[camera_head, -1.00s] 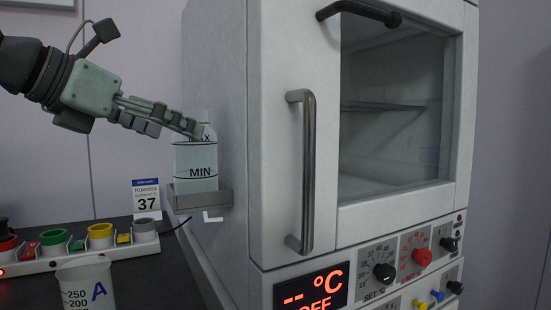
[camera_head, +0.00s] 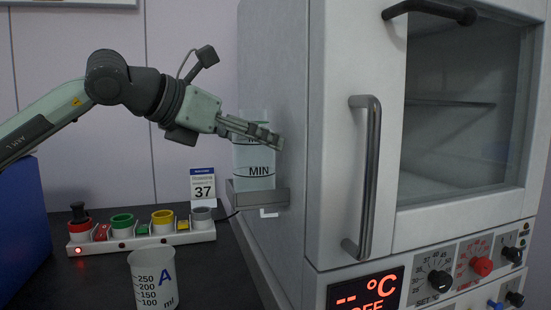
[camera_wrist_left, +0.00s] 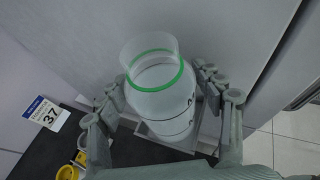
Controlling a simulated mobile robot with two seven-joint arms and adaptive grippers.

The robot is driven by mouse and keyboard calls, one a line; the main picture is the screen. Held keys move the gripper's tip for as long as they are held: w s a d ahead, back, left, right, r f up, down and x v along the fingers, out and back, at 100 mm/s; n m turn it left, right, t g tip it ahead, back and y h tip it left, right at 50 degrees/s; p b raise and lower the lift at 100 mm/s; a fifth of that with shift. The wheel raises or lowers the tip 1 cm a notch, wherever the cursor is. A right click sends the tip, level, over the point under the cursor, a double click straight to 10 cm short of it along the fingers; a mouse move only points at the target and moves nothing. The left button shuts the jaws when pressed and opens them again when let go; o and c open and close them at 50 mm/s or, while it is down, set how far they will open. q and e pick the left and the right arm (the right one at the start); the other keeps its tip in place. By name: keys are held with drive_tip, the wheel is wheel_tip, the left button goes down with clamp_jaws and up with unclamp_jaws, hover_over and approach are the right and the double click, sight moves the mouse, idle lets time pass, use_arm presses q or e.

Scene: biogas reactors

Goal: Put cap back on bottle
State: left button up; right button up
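A clear bottle (camera_head: 255,178) with MIN and MAX marks stands upright in a grey holder (camera_head: 262,198) on the side of the white oven-like cabinet. In the left wrist view the bottle (camera_wrist_left: 160,102) has an open top and a green ring round its neck; no cap sits on it. My left gripper (camera_head: 262,134) is at the bottle's upper part. Its fingers (camera_wrist_left: 158,85) lie on both sides of the bottle, very close to it; I cannot tell whether they touch. I cannot make out a loose cap for certain. My right gripper is not in view.
A white rack (camera_head: 140,238) with red, green, yellow and grey round pieces lies on the dark table.

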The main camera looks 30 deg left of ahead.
use_arm(q)
drive_tip(key=c, duration=1.2)
drive_tip(key=shift+r, duration=0.1)
drive_tip(key=shift+c, duration=0.3)
drive_tip(key=shift+r, duration=0.1)
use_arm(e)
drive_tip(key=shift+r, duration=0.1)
